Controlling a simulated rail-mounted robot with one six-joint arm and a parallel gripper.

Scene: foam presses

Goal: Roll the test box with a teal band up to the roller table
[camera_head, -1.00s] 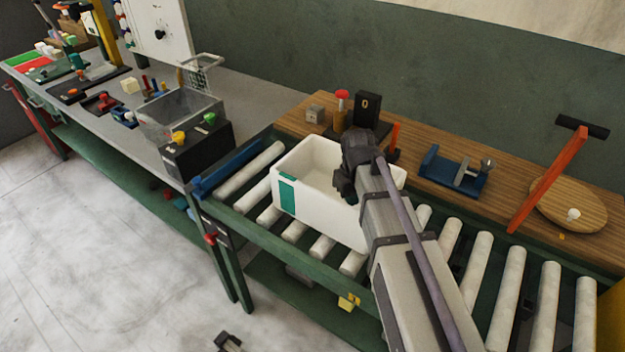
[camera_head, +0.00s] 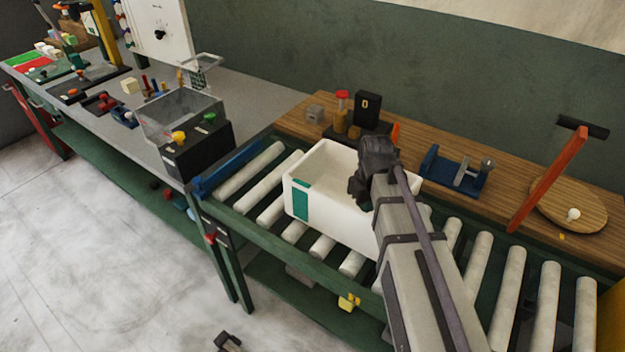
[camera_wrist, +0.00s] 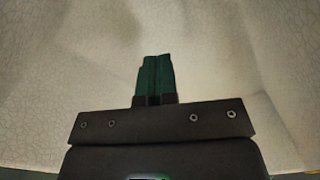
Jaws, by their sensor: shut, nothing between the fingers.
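The test box is a white open-topped box (camera_head: 338,214) with a teal band (camera_head: 301,203) on its left front corner. It stands upright on the rollers of the roller table (camera_head: 245,203). In the head view my gripper (camera_head: 360,190) reaches down into the right part of the box, and my arm hides the box's right end. In the wrist view the dark green fingers of my gripper (camera_wrist: 153,80) are closed together, with pale box walls (camera_wrist: 60,60) around them. I cannot tell whether the fingertips touch a wall.
A blue stop bar (camera_head: 228,168) lies across the left end of the rollers. Free rollers lie between it and the box, and to the right. A wooden shelf (camera_head: 410,178) behind carries a blue fixture (camera_head: 455,175) and a red-handled tool (camera_head: 548,180).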

